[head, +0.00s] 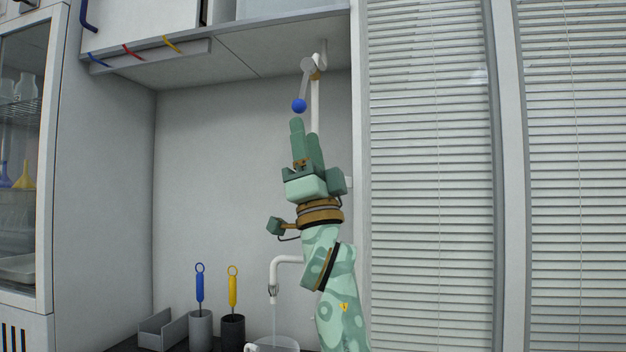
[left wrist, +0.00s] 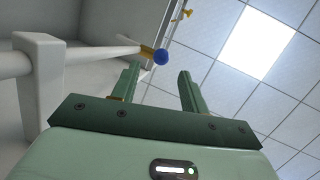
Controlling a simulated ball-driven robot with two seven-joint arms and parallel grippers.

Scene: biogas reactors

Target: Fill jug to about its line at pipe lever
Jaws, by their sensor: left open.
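The pipe lever (head: 306,80) hangs from the top of a white pipe and ends in a blue ball (head: 299,106). My left gripper (head: 305,128) points up just below the ball, open and empty. In the left wrist view the blue ball (left wrist: 161,57) shows just beyond the gap between the open fingertips (left wrist: 158,76); I cannot tell if they touch it. The white spout (head: 285,260) points down over the clear jug (head: 278,341), whose lower part is cut off. A thin pale stream seems to fall from spout to jug. The jug's line and level cannot be made out. My right gripper is out of view.
A grey bin (head: 163,328) is farther left. A shelf (head: 230,50) overhangs. Blinds (head: 430,180) are at right.

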